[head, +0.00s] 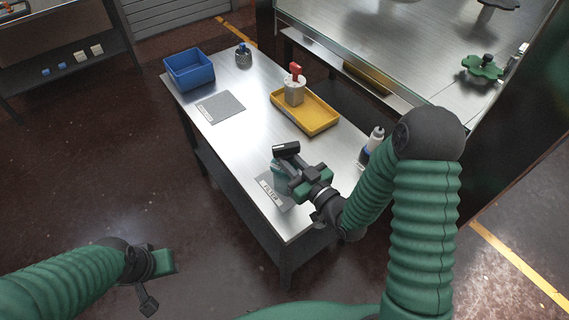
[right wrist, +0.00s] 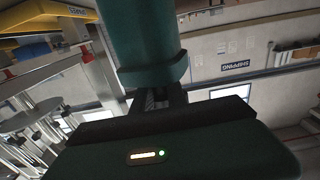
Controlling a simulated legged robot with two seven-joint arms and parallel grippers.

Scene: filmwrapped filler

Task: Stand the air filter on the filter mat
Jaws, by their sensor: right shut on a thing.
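My right gripper (head: 291,172) is shut on the air filter over the near end of the table. The filter has a black upper part (head: 287,149) and a teal part below, partly hidden by the gripper. In the right wrist view a dark teal cylinder with a collar (right wrist: 145,35) shows just beyond the black jaws (right wrist: 165,97). The grey filter mat (head: 269,192), labelled FILTER, lies under and beside the gripper, partly covered. I cannot tell whether the filter touches the mat. My left gripper (head: 152,285) is away from the table at lower left; its jaw opening is unclear.
The middle left is clear.

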